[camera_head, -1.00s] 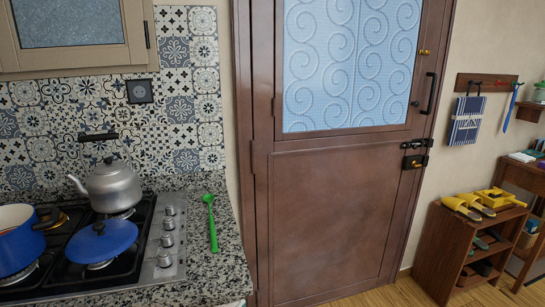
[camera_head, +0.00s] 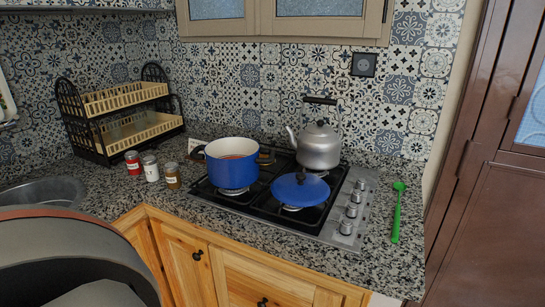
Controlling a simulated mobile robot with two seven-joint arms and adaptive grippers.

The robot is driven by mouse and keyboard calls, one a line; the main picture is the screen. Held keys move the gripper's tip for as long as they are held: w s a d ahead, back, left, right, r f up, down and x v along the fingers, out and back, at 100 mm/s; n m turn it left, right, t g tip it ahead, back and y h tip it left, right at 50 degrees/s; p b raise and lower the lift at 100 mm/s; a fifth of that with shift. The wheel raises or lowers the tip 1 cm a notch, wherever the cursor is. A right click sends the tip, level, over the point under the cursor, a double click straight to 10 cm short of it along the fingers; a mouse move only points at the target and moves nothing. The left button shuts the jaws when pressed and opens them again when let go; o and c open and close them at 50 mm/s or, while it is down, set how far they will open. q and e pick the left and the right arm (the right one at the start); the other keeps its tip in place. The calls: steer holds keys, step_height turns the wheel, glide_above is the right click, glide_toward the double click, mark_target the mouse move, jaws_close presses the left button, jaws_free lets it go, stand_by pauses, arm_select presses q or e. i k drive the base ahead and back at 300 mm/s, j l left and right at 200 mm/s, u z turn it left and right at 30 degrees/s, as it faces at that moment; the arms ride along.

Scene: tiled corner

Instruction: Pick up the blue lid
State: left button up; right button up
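The blue lid (camera_head: 300,189) lies on the front right part of the gas stove (camera_head: 330,218), with its dark knob facing up. The blue pot (camera_head: 232,165) stands uncovered to its left and holds something reddish-orange. Neither of my grippers is in view.
A grey kettle (camera_head: 319,147) stands behind the lid. A green spoon (camera_head: 397,210) lies on the granite counter right of the stove knobs. Several small jars (camera_head: 151,168) and a two-tier dish rack (camera_head: 122,118) are left of the pot. A sink (camera_head: 45,193) is at far left.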

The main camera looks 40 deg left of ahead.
mark_target(299, 189)
steer(key=u, duration=1.6)
